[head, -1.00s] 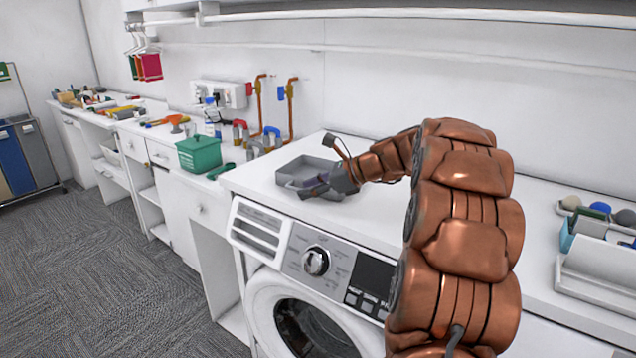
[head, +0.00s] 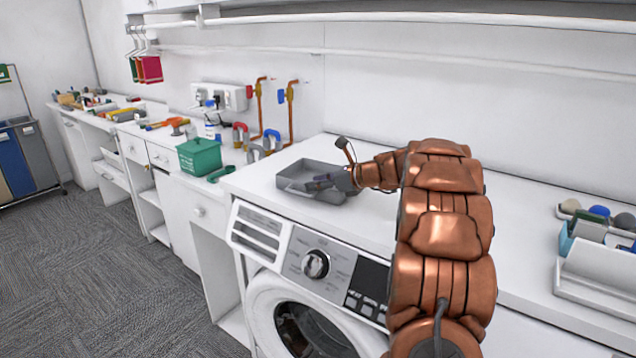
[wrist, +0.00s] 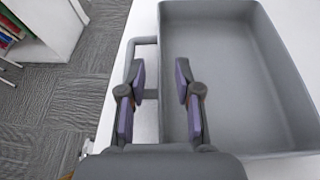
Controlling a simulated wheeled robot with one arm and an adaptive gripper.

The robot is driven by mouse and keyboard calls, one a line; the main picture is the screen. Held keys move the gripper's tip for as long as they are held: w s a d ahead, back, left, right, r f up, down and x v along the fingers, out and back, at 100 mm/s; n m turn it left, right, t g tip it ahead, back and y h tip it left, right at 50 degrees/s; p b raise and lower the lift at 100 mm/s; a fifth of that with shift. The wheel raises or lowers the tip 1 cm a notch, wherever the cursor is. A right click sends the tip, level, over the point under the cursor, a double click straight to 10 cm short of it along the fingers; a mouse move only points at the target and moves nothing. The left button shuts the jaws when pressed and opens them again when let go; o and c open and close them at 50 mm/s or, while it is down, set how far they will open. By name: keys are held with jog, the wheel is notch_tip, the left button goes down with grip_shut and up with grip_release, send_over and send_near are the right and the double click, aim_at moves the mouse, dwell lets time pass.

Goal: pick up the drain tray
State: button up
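The drain tray (head: 296,172) is a shallow grey rectangular pan lying on the white top above the washing machine. In the wrist view the tray (wrist: 235,75) fills the right side, with a loop handle (wrist: 134,50) on its left wall. My gripper (wrist: 160,68) is open and empty. Its two purple-padded fingers straddle the tray's left wall in that view, one on the handle side and one over the inside. I cannot tell how far above the rim they are. In the head view my gripper (head: 317,184) is over the tray's front part, partly covering it.
A green basket (head: 199,156) stands on the counter to the left, with pipe fittings behind it. A white holder (head: 597,278) with a blue container is at the far right. The top between my arm and the wall is clear. The washing machine (head: 310,265) is below.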

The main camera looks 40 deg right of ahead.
jog(key=shift+w+a+f, duration=0.25)
jog(key=shift+w+a, duration=0.05)
jog(key=shift+w, duration=0.2)
jog(key=shift+c, duration=0.3)
grip_shut()
